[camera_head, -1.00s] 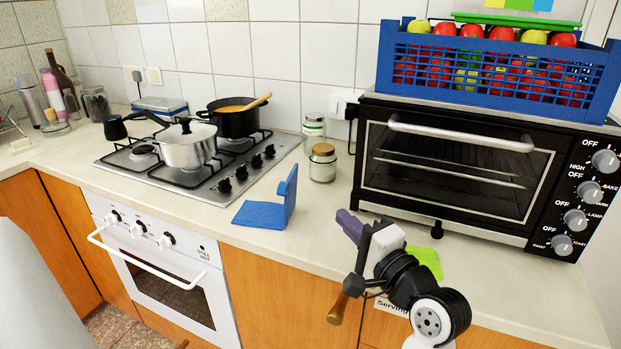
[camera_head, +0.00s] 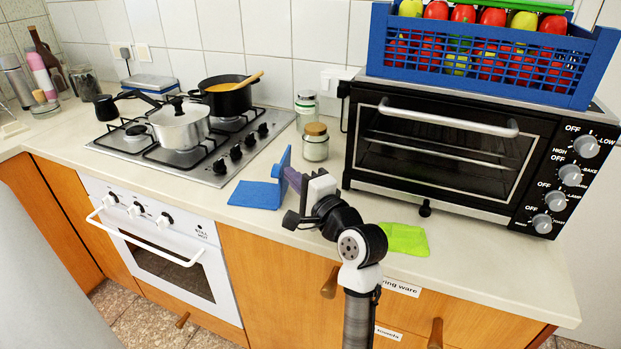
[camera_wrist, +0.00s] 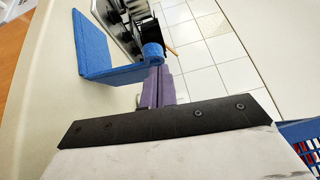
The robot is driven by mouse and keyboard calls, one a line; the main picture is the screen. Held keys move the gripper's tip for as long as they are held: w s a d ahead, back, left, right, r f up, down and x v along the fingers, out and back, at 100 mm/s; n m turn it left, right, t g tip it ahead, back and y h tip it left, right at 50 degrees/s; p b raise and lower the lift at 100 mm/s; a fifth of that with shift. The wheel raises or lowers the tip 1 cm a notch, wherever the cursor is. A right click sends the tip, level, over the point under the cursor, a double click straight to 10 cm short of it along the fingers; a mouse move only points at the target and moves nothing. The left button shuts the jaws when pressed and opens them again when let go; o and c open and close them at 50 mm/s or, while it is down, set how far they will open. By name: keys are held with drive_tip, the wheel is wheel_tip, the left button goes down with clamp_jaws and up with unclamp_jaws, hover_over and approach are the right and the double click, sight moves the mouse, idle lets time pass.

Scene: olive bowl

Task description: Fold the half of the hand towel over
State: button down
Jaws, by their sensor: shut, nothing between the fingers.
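The blue hand towel (camera_head: 256,194) is on the counter in front of the stove. One half lies flat and the other stands up at its right side, leaning a little. It also shows in the wrist view (camera_wrist: 92,47), bent along its fold. My gripper (camera_head: 287,178) has purple fingers and is shut and empty. Its fingertips are right at the right face of the standing half; in the wrist view the fingers (camera_wrist: 157,85) end beside the towel's edge. I cannot tell whether they touch it.
The stove (camera_head: 190,140) with two pots is behind the towel. A lidded jar (camera_head: 315,143) stands close behind my gripper. The toaster oven (camera_head: 450,150), bearing a blue crate (camera_head: 480,65), is to the right. A green cloth (camera_head: 405,239) lies in front of it.

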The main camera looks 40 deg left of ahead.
drive_tip(key=shift+s+a, duration=0.1)
drive_tip(key=shift+a, duration=0.1)
drive_tip(key=shift+r, duration=0.1)
